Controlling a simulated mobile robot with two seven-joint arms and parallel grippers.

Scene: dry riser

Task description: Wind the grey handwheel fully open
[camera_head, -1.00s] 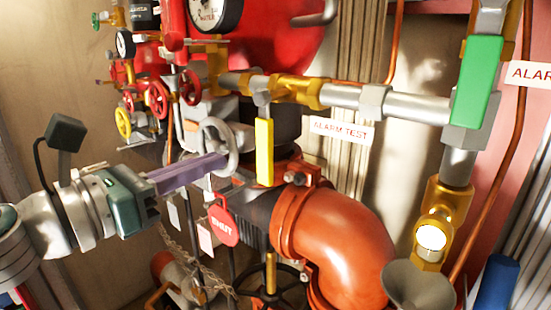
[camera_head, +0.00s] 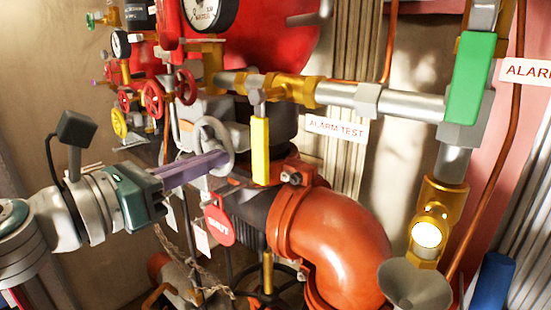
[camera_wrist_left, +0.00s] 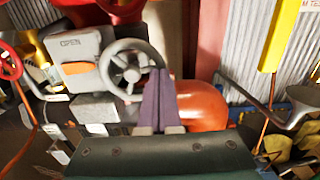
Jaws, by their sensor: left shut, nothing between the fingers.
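The grey handwheel (camera_head: 214,142) stands near the middle left of the head view, beside a grey valve housing. In the left wrist view the handwheel (camera_wrist_left: 131,68) shows its spokes and hub, and the housing (camera_wrist_left: 75,58) beside it carries the word OPEN and an orange patch. My left gripper (camera_head: 222,160) reaches in from the left with its purple fingers shut and nothing between them. In the left wrist view its fingertips (camera_wrist_left: 157,72) overlap the right side of the wheel's rim; I cannot tell whether they touch it. My right gripper is not in view.
A yellow lever (camera_head: 260,150) hangs just right of the wheel. Several small red handwheels (camera_head: 153,99) sit behind at the left. A grey funnel (camera_head: 414,287) stands at lower right.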

